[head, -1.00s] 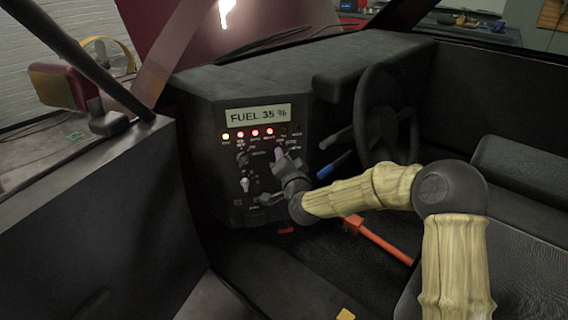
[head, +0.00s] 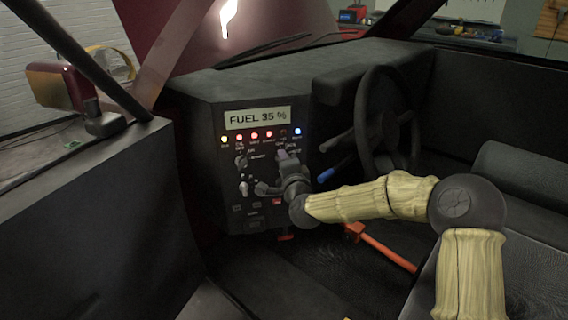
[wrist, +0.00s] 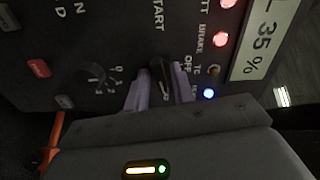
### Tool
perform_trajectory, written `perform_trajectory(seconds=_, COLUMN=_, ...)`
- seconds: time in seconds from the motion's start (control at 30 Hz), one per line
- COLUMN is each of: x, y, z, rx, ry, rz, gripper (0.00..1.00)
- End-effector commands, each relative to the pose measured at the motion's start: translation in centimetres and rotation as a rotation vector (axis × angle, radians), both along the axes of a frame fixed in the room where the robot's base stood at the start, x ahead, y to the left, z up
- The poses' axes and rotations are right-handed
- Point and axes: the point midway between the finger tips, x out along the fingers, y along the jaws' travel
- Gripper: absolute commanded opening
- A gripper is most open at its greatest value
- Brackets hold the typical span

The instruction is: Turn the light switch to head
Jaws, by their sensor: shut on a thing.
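The light switch is a dark knob (wrist: 160,75) on the black dashboard panel (wrist: 115,25), beside the label "OFF" in the wrist view. My gripper (wrist: 161,88) is shut on it, with one pale purple finger on each side. In the head view my gripper (head: 284,158) is at the right part of the panel, below the row of lamps, and hides most of the knob. A blue lamp (wrist: 209,93) is lit near the knob and also shows in the head view (head: 297,131). I cannot clearly read the knob's pointer position.
A display (head: 257,117) reads "FUEL 35 %" above several lit yellow and red lamps. Another knob (head: 241,160) and a red button (head: 277,201) are close by. The steering wheel (head: 383,118) and a blue-tipped lever (head: 325,176) are right of my gripper.

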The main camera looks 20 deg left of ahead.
Motion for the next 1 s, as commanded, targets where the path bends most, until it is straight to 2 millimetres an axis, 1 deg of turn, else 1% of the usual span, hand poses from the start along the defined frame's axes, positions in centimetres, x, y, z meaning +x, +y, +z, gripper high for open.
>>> perform_trajectory(seconds=0.23, x=0.1, y=-0.1, z=-0.2, rx=-0.001, ry=0.004, rz=-0.002, gripper=0.02)
perform_trajectory(seconds=0.27, x=0.1, y=-0.1, z=-0.2, rx=-0.001, ry=0.004, rz=-0.002, gripper=0.28)
perform_trajectory(seconds=0.3, x=0.1, y=-0.1, z=-0.2, rx=-0.001, ry=0.004, rz=-0.002, gripper=0.33)
perform_trajectory(seconds=0.57, x=0.0, y=-0.1, z=-0.1, rx=-0.001, ry=0.002, rz=-0.001, gripper=0.33)
perform_trajectory(seconds=0.73, x=-0.6, y=-0.4, z=0.0, rx=-0.001, ry=0.000, rz=-0.001, gripper=0.33)
perform_trajectory(seconds=0.87, x=-1.7, y=-1.2, z=0.0, rx=-0.003, ry=0.000, rz=-0.001, gripper=0.33)
perform_trajectory(seconds=1.0, x=-3.5, y=-2.3, z=0.0, rx=-0.003, ry=0.001, rz=-0.001, gripper=0.33)
